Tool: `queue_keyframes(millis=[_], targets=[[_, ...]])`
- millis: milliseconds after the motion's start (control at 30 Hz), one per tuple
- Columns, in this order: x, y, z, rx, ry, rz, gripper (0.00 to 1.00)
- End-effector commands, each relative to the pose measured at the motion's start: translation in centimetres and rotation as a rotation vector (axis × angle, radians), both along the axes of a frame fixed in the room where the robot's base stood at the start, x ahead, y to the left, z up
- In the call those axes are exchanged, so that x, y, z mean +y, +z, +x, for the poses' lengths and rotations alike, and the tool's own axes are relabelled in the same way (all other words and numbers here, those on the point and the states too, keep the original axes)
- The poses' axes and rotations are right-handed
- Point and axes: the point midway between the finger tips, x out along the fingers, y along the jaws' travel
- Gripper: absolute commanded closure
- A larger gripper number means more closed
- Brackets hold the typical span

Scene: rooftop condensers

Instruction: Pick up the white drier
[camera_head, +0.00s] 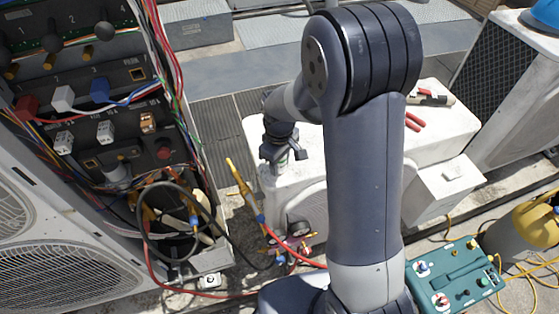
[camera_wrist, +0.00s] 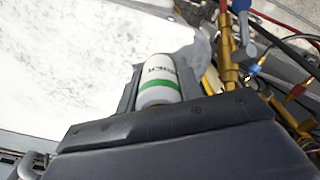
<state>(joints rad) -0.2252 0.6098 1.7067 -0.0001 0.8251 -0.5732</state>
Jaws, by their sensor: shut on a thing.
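The white drier (camera_wrist: 159,82) is a white cylinder with a green band and dark lettering, held between my gripper's fingers in the wrist view. My gripper (camera_head: 284,155) is shut on it, over the left end of the white condenser's top (camera_head: 440,124). In the head view the drier is mostly hidden by the gripper and is very small. I cannot tell whether it touches the white top.
Brass manifold fittings (camera_wrist: 229,55) and hoses are close beside the gripper. An open electrical panel (camera_head: 90,90) with wires stands at the left. Red-handled pliers (camera_head: 413,122) lie on the condenser. A teal case (camera_head: 455,278) and a yellow-topped cylinder (camera_head: 535,225) are at lower right.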

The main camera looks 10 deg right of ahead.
Motion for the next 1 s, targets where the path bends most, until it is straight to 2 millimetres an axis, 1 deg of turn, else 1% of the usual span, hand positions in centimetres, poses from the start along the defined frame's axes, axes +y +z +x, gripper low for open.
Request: queue_keyframes(millis=[267,367,467,600,700,800,900,1000], targets=[[0.0,0.1,0.0,-0.001,0.000,0.000,0.93],[0.0,0.9,0.1,-0.004,0.000,0.001,0.93],[0.0,2.5,0.1,-0.007,0.000,0.002,0.93],[0.0,5.5,0.1,-0.007,0.000,0.002,0.93],[0.0,7.4,0.1,-0.006,0.000,0.001,0.93],[0.0,8.8,0.1,-0.004,0.000,0.001,0.93],[0.0,9.7,0.0,-0.002,0.000,0.001,0.93],[0.0,10.1,0.0,-0.001,0.000,0.000,0.93]])
